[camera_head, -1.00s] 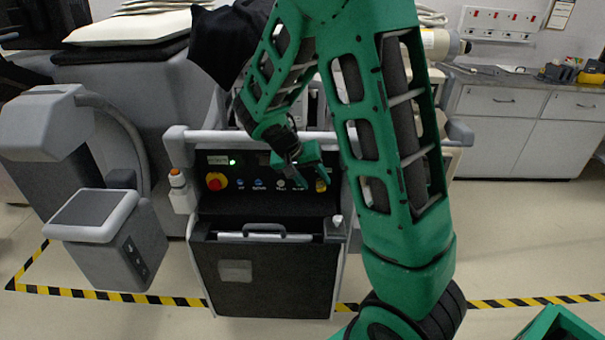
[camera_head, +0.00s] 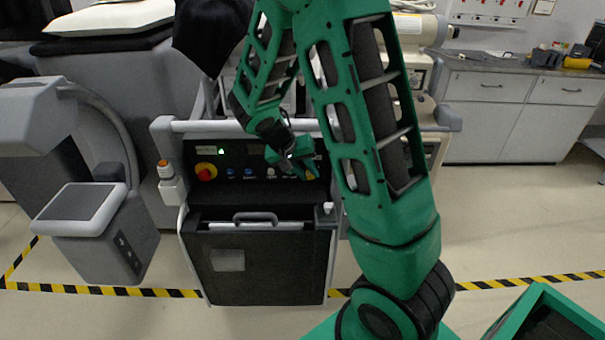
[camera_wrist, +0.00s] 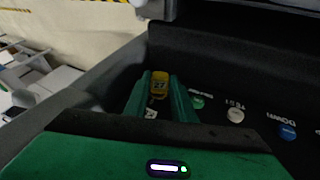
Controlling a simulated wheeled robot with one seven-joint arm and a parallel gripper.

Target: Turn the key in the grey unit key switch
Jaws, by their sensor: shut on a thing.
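The grey unit (camera_head: 255,262) stands in front of me, with a dark control panel near its top. A yellow piece (camera_head: 311,174) sits at the right end of the panel's row of controls. My gripper (camera_head: 302,160) reaches down to that end of the panel. In the wrist view the yellow piece (camera_wrist: 160,84) shows between and just beyond the two green fingers of my gripper (camera_wrist: 160,92). The fingers are closed in around a small part there, which looks like the key. The key itself is mostly hidden, so its angle cannot be told.
A red and yellow stop button (camera_head: 206,172) and several coloured buttons share the panel. A grey handrail (camera_head: 195,126) runs above it. A grey pedestal (camera_head: 90,215) stands to the left.

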